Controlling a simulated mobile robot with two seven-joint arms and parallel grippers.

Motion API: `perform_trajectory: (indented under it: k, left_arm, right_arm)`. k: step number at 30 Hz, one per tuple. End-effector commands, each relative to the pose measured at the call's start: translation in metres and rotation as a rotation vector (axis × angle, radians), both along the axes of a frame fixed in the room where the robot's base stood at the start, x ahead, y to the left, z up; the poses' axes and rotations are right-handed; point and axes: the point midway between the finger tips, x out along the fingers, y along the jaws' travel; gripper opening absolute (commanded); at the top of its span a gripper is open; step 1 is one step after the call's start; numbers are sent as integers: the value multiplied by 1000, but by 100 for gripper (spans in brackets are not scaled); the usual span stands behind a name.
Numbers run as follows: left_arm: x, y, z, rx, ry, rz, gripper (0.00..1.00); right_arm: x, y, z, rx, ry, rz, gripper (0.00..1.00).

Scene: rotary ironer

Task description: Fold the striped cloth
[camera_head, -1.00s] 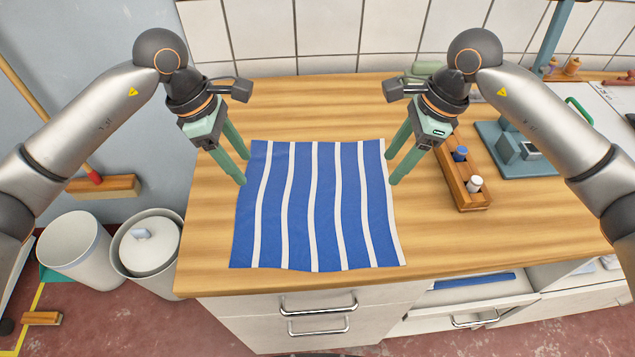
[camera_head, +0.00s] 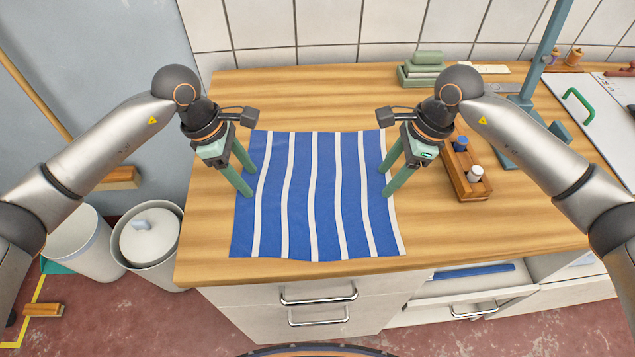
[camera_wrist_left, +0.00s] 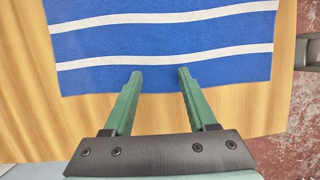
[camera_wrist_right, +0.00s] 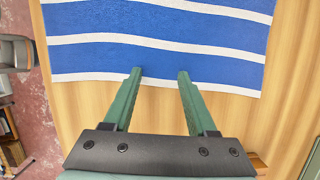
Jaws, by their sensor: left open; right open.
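The blue and white striped cloth (camera_head: 327,205) lies flat and spread out on the wooden table, its stripes running from back to front. My left gripper (camera_head: 249,182) is open over the cloth's left edge. In the left wrist view its fingertips (camera_wrist_left: 159,73) reach just over the blue border of the cloth (camera_wrist_left: 170,55). My right gripper (camera_head: 383,182) is open over the cloth's right edge. In the right wrist view its fingertips (camera_wrist_right: 160,73) overlap the edge stripe of the cloth (camera_wrist_right: 160,55). Neither gripper holds anything. Whether the fingertips touch the cloth cannot be told.
A wooden holder with small bottles (camera_head: 464,178) stands right of the cloth. White bins (camera_head: 152,240) stand on the floor at left.

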Motion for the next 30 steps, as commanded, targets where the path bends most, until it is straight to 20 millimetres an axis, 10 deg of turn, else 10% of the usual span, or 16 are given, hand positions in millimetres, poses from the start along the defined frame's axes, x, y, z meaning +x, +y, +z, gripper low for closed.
perform_trajectory:
  k: [30]
  left_arm:
    - [0, 0, 0, 1, 2, 0, 0]
  right_arm:
    - [0, 0, -1, -2, 1, -1, 0]
